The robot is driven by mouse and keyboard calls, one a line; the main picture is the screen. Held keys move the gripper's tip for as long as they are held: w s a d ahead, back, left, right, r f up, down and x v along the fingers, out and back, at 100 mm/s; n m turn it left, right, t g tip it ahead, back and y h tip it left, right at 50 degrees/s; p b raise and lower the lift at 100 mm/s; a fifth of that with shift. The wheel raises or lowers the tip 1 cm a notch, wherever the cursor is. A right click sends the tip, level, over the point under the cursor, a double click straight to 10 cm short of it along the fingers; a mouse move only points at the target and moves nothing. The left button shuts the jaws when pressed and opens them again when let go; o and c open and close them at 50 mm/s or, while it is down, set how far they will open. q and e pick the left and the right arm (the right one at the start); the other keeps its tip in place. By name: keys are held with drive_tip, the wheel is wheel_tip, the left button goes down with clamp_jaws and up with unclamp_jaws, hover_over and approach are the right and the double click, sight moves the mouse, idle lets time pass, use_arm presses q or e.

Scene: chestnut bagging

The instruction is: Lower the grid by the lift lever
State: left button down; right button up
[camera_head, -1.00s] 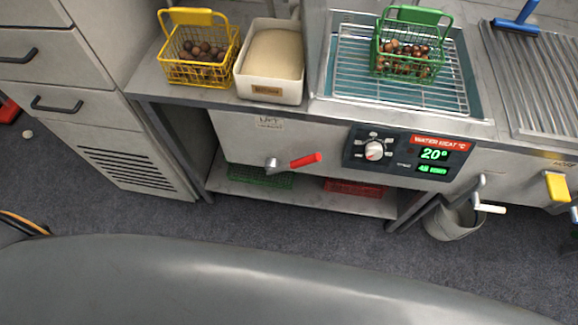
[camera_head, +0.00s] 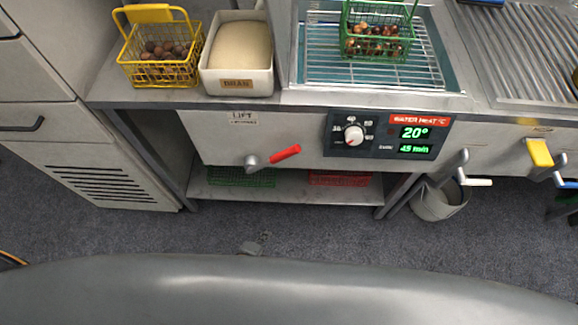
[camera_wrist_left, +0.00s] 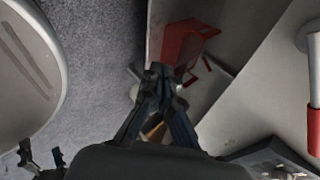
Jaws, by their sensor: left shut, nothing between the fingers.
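The lift lever (camera_head: 272,156) has a red handle and sits on the front panel under the "LIFT" label, its handle tilted up to the right. In the left wrist view a red handle (camera_wrist_left: 314,135) shows at the right edge. The wire grid (camera_head: 425,72) lies in the water tank, with a green basket (camera_head: 377,32) of chestnuts on it.
A yellow basket (camera_head: 160,60) of chestnuts and a bin labelled "BRAN" (camera_head: 236,85) stand left of the tank. The control panel (camera_head: 385,136) is right of the lever. Green and red baskets lie on the lower shelf (camera_head: 290,195). A bucket (camera_head: 438,204) stands on the floor.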

use_arm(q)
drive_tip(key=w+d+r+m+t+h, duration=0.1)
drive_tip(key=r+m, duration=0.3)
drive_tip(key=r, duration=0.5)
drive_tip(key=w+d+r+m+t+h+b, duration=0.1)
drive_tip(key=w+d+r+m+t, duration=0.2)
drive_tip(key=r, duration=0.7)
drive_tip(key=w+d+m, duration=0.1)
drive_tip(key=m, duration=0.1)
drive_tip(key=shift+w+d+m+b, duration=0.25)
drive_tip(key=shift+m+b, duration=0.05)
drive_tip(key=shift+r, duration=0.1)
drive_tip(key=w, duration=0.9)
drive_tip(key=shift+w+d+f+p, duration=0.2)
drive_tip(key=shift+d+f+p, duration=0.1)
drive_tip(key=shift+f, duration=0.1)
drive_tip(key=shift+a+r, duration=0.1)
drive_tip(key=shift+a, duration=0.05)
